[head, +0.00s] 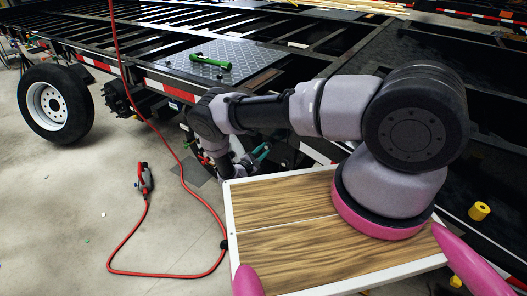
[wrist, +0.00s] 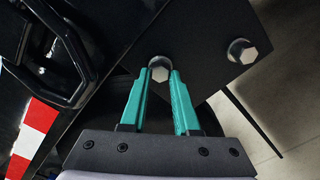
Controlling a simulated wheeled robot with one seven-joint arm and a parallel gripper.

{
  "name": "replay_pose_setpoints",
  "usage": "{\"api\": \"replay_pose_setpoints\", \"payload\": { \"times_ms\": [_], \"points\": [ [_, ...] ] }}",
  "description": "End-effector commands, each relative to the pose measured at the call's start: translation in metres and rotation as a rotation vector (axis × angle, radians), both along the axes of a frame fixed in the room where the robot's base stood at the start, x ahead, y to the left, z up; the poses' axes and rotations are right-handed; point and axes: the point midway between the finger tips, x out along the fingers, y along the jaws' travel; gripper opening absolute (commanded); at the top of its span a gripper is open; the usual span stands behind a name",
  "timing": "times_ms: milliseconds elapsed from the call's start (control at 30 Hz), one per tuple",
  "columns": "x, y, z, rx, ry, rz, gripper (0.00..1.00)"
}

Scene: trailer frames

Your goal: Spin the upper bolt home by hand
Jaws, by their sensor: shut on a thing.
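In the wrist view, my gripper (wrist: 160,72) has its two teal fingers closed on the hex head of a bolt (wrist: 159,66) in a dark plate (wrist: 205,35). This bolt lies on the side toward the red-and-white tape, so it appears to be the upper one. A second hex bolt (wrist: 242,51) sits to its right, toward the floor, clear of the fingers. The bolt shanks are hidden, so how deep they sit cannot be told. In the head view, my gripper (head: 261,153) shows small beside the trailer frame; the bolts cannot be made out there.
The trailer frame (head: 150,62) runs along the back. Black bent bars (wrist: 72,60) and red-and-white tape (wrist: 34,128) are left of the fingers in the wrist view. A red cable (head: 150,274) lies on the floor. A green-handled tool (head: 210,62) rests on the deck plate.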

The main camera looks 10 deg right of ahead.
Motion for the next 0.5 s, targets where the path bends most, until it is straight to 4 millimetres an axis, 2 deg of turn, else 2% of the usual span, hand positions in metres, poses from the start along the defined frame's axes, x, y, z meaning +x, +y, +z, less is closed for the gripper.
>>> {"api": "replay_pose_setpoints", "payload": {
  "times_ms": [500],
  "points": [
    [-0.0007,0.0020,0.0011,0.346,-0.344,0.000,0.00]
  ]
}}
